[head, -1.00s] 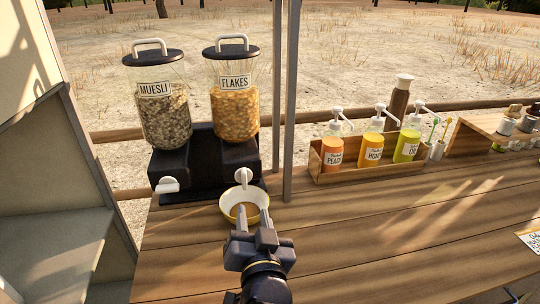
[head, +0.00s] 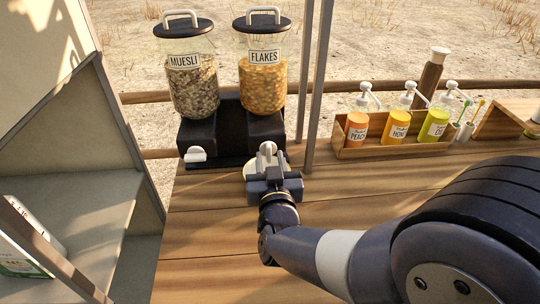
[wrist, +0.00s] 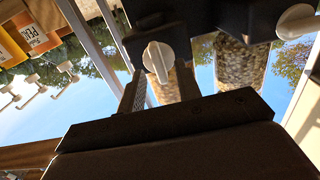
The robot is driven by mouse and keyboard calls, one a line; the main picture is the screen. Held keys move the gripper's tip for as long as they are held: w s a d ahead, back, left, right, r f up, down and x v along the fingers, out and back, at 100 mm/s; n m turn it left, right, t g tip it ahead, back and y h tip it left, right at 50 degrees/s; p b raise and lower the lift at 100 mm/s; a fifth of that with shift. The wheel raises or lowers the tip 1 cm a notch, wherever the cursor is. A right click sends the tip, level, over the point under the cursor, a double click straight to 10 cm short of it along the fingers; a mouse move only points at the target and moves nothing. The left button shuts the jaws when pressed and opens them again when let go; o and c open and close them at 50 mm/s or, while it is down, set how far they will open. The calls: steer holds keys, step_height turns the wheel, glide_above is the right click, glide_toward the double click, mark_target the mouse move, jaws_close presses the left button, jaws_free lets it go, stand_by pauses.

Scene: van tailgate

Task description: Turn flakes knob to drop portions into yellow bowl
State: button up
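The flakes dispenser (head: 263,85) is a clear jar of orange flakes on a black base. Its white knob (head: 267,149) also shows in the wrist view (wrist: 158,60), with its flat grip upright. My gripper (head: 269,164) is open at the flakes knob, with one finger on each side of it. In the wrist view my fingers (wrist: 159,90) stand apart, with the knob between or just beyond their tips; I cannot tell if they touch it. The yellow bowl (head: 250,171) is below the knob, mostly hidden behind my gripper; its contents cannot be seen.
The muesli dispenser (head: 194,86) stands to the left, with its own white knob (head: 195,154). A grey post (head: 319,90) rises just right of the flakes dispenser. A wooden box (head: 390,147) of pump bottles is at the right. The wooden counter (head: 210,230) is clear in front.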

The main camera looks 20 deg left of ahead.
steer(key=shift+w+a, duration=0.3)
steer(key=shift+w, duration=0.25)
jaws_close()
